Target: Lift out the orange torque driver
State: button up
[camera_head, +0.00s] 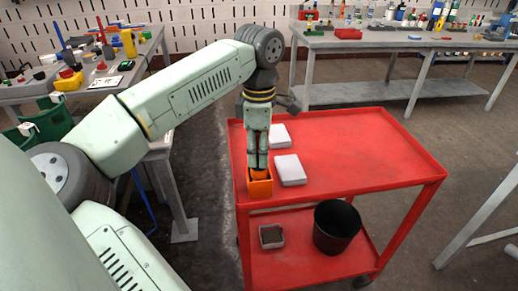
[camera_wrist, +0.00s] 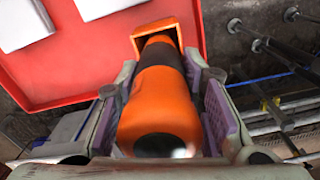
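The orange torque driver (camera_wrist: 160,95), with a dark band around its middle, stands in a small orange holder (camera_head: 260,187) at the front left corner of the red cart. In the wrist view its thick end faces the camera and its far end goes into the holder (camera_wrist: 140,43). In the head view only a bit of the driver (camera_head: 259,173) shows below my gripper (camera_head: 258,165). My gripper (camera_wrist: 160,75) points down with one finger on each side of the driver. I cannot tell if both pads press on it.
Two white boxes (camera_head: 290,170) (camera_head: 279,136) lie on the red cart (camera_head: 365,150) right of the holder. The cart's right side is clear. A black bin (camera_head: 336,226) and a small grey box (camera_head: 271,236) are on its lower shelf. Cluttered workbenches stand behind.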

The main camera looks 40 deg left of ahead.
grip_shut()
grip_release()
jog(key=c, duration=0.7)
jog(key=shift+r, duration=0.15)
jog(key=shift+r+p, duration=2.65)
jog(key=shift+r, duration=1.05)
